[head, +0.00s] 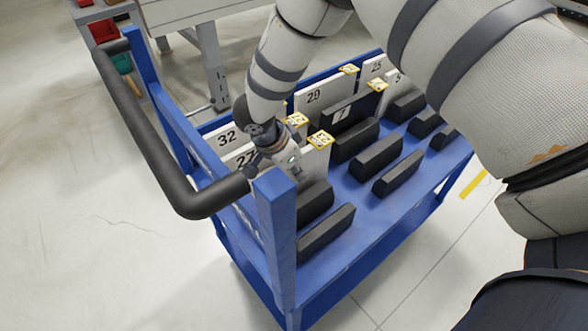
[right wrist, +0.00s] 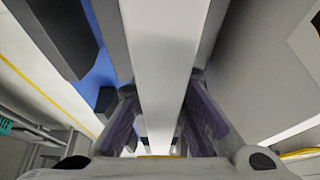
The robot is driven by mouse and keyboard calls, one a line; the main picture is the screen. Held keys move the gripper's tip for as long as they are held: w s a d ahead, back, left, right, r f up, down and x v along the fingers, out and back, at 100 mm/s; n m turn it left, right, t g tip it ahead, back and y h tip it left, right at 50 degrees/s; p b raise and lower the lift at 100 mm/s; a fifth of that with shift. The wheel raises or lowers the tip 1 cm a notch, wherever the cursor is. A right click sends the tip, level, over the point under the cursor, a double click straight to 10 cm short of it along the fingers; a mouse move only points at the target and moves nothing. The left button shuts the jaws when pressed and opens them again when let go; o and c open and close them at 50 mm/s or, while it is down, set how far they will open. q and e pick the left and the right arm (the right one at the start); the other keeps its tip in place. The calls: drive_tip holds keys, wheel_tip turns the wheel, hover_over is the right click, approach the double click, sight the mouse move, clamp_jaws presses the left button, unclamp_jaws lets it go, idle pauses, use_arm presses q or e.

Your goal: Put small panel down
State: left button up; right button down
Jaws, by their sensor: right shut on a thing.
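The small white panel (head: 317,161), apparently the one marked 27, stands upright among the black blocks at the near left of the blue cart. A yellow tag is on its top corner. My right gripper (head: 283,154) comes down on its top edge and is shut on it, hiding part of it. In the right wrist view the panel (right wrist: 165,65) runs between the two fingers (right wrist: 160,125). I cannot tell whether its lower edge touches the cart deck. My left gripper is not in view.
The blue cart (head: 375,215) carries several black blocks (head: 376,157) in rows. Other white panels stand behind, including panel 32 (head: 228,138) and panel 29 (head: 315,96). A black handle (head: 150,140) and blue corner post (head: 275,230) stand close to my gripper.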

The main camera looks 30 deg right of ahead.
drive_tip(key=c, duration=2)
unclamp_jaws()
drive_tip(key=shift+f, duration=0.1)
drive_tip(key=o, duration=0.4)
drive_tip(key=shift+c, duration=0.2)
drive_tip(key=v, duration=0.8)
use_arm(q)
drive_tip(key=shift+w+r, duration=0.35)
use_arm(e)
drive_tip(key=shift+d, duration=0.1)
